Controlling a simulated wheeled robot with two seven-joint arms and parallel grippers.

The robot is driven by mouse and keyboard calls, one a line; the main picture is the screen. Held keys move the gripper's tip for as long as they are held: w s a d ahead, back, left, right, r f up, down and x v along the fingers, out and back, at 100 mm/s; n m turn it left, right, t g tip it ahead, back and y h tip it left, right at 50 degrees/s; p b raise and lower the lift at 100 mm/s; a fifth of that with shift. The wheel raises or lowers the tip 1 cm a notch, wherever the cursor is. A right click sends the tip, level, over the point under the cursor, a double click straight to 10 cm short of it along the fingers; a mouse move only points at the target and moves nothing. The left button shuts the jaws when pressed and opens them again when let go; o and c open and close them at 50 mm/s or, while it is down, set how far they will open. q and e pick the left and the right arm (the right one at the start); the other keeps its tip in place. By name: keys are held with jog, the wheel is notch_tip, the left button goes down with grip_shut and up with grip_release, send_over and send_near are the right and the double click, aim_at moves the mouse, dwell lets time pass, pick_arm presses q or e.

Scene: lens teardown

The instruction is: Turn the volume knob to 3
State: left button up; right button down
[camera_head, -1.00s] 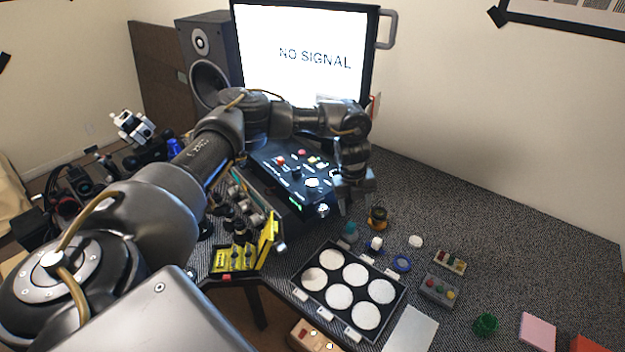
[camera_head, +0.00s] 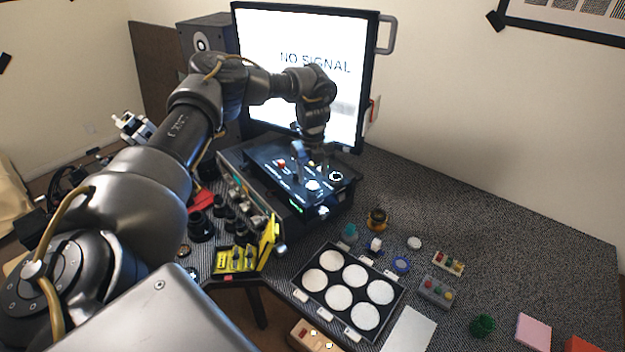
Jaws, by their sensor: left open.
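The black control box (camera_head: 276,180) stands on the desk below the monitor. Its sloping top has a red button (camera_head: 282,163), a pale round disc (camera_head: 313,186) and a dark dial with a white ring (camera_head: 336,176). The labels are too small to read, so I cannot tell which control is the volume knob or its setting. My left gripper (camera_head: 311,163) is open, pointing down over the back part of the panel, and hides some controls there. I cannot tell whether it touches any. My right gripper is out of view.
The monitor (camera_head: 348,95) reading "NO SIGNAL" stands close behind my left gripper. A yellow holder (camera_head: 268,243) and several dark cylinders are left of the box. A black tray (camera_head: 333,314) with white round wells lies in front.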

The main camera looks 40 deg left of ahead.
aim_at(313, 185)
pick_arm(q)
jog(key=shift+f+p, duration=0.5)
jog(key=shift+f, duration=1.8)
jog(key=c, duration=1)
